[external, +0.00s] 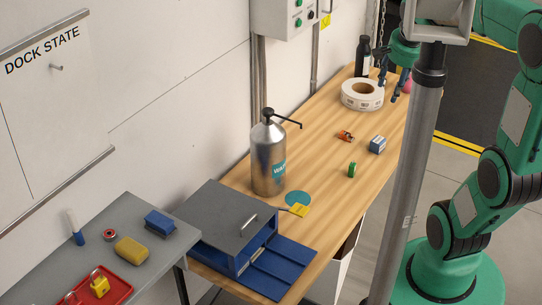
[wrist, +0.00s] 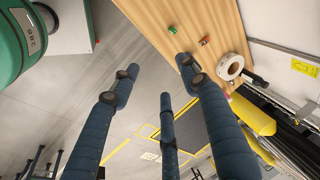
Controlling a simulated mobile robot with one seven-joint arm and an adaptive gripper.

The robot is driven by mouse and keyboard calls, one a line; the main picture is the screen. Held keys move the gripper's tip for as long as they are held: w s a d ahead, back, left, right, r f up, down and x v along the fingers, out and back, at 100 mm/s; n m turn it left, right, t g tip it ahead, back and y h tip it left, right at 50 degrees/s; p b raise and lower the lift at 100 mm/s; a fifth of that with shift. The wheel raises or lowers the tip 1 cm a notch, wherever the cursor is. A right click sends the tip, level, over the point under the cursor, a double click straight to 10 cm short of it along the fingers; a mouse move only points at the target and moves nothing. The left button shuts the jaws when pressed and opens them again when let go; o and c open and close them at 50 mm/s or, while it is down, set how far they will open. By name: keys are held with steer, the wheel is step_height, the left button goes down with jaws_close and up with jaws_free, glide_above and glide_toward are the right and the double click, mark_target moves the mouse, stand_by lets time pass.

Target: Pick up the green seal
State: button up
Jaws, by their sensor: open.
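The green seal (external: 352,170) is a small green ring-like piece on the wooden bench, right of the metal pump bottle. It also shows as a small green spot near the top of the wrist view (wrist: 172,30). My gripper (external: 394,92) is at the far end of the bench, above and beside the roll of labels, well away from the seal. In the wrist view my gripper's dark blue fingers (wrist: 158,82) are spread apart with nothing between them. The gripper partly overlaps a pink item behind it.
A blue-and-white box (external: 378,144) and a small orange-brown item (external: 346,136) lie near the seal. The label roll (external: 348,98), black bottle (external: 363,58) and pump bottle (external: 268,160) stand along the bench. A grey post (external: 408,180) rises in front of the bench's right edge.

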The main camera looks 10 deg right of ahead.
steer(key=w+f+m+g, duration=0.1)
steer(key=w+f+m, duration=0.5)
steer(key=w, duration=0.4)
steer(key=m+g+b, duration=0.1)
steer(key=m+g, duration=0.2)
steer(key=m, duration=0.8)
glide_above(353, 164)
step_height(353, 164, down, 28)
steer(key=shift+w+f, duration=0.1)
steer(key=shift+f, duration=0.35)
steer(key=shift+f+b, duration=1)
steer(key=shift+f, duration=3.3)
steer(key=shift+f+b, duration=0.9)
steer(key=shift+f, duration=1.7)
